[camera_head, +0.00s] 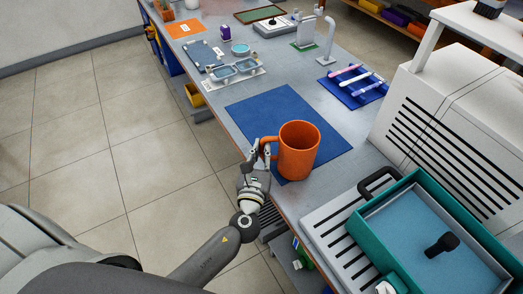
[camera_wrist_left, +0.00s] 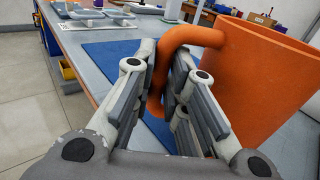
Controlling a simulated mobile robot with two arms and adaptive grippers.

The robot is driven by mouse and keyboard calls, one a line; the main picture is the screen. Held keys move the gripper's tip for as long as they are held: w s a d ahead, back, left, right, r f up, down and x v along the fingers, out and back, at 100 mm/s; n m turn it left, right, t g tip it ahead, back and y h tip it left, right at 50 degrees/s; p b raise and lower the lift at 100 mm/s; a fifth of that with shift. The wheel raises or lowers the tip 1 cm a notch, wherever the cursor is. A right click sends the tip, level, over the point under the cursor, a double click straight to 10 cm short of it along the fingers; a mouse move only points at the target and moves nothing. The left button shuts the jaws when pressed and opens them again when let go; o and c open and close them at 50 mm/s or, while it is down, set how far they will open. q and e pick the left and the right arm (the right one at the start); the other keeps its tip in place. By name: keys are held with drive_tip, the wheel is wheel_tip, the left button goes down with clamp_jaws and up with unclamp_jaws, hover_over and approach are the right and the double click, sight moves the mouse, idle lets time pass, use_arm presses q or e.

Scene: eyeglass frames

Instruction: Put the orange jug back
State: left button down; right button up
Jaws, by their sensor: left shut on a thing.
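The orange jug (camera_head: 298,150) is upright at the front part of the blue mat (camera_head: 262,110) on the grey workbench. Its handle points left, toward my left gripper (camera_head: 262,150). In the left wrist view the jug (camera_wrist_left: 262,75) fills the right side, and my left gripper (camera_wrist_left: 165,100) has its fingers on both sides of the handle, shut on it. I cannot tell whether the jug's base touches the mat or is slightly raised. My right gripper does not show.
A teal tray (camera_head: 381,212) with a blue lining and a black object stands at the right front. Blue-lensed glasses (camera_head: 236,70) and a blue rack (camera_head: 352,88) with coloured pieces lie farther back. A white vented box (camera_head: 447,120) stands right. The mat's left part is clear.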

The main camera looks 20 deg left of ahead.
use_arm(q)
drive_tip(key=shift+f, duration=0.1)
drive_tip(key=c, duration=1.4)
unclamp_jaws()
drive_tip(key=shift+o, duration=0.2)
drive_tip(key=shift+s+f, duration=0.1)
drive_tip(key=shift+s+d, duration=0.1)
drive_tip(key=shift+s, duration=0.2)
drive_tip(key=v, duration=1.1)
drive_tip(key=shift+s, duration=0.1)
